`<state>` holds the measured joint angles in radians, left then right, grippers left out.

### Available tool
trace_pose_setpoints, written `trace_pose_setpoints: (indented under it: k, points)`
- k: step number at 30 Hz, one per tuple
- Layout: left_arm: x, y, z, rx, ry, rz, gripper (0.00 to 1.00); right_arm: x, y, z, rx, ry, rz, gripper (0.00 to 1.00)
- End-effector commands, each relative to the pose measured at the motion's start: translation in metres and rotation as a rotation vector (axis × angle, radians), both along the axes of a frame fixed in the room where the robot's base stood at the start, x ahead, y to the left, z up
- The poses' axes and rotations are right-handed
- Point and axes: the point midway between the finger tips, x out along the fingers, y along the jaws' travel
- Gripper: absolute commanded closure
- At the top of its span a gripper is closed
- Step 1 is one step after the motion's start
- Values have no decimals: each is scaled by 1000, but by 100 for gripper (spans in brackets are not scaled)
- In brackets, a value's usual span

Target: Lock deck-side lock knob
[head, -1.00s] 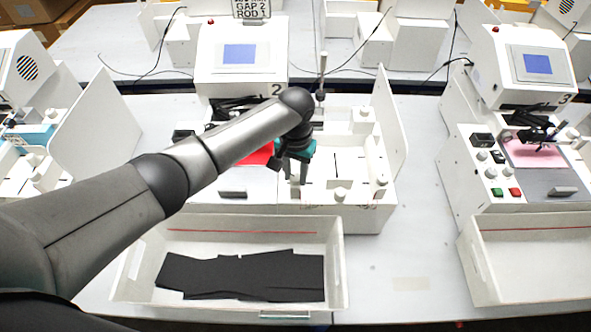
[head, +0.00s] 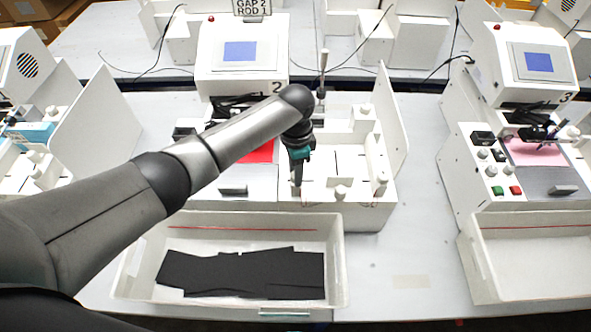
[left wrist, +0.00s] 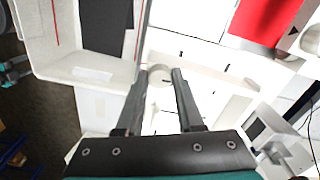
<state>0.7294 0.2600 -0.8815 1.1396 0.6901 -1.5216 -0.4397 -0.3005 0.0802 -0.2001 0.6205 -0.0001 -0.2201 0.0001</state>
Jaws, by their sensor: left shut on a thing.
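My left gripper (head: 297,188) points down at the front part of the white plotter deck (head: 320,188) of station 2. In the head view the fingers hide this knob. I cannot read its lock position. My right gripper is not in view.
A white tray (head: 338,262) with black sheets (head: 240,274) sits in front of the machine. A red sheet (head: 258,152) lies left of the gripper. An upright white side panel (head: 391,120) bounds the right side. Bare table (head: 415,200) lies between stations 2 and 3.

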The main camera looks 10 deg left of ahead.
Motion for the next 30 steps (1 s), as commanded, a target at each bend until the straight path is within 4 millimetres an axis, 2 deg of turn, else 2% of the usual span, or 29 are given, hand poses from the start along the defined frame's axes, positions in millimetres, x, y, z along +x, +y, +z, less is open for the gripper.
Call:
trace_pose_setpoints:
  k: [10, 24, 25, 30]
  points:
    - [2, -1, 1, -4, -5, -106, 100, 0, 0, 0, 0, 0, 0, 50]
    - [2, -2, 2, -4, -5, -117, 100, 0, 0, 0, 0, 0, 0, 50]
    - [2, -2, 2, -4, -5, -117, 60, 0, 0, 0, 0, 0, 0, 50]
    - [1, -1, 1, -3, -3, -115, 41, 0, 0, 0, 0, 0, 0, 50]
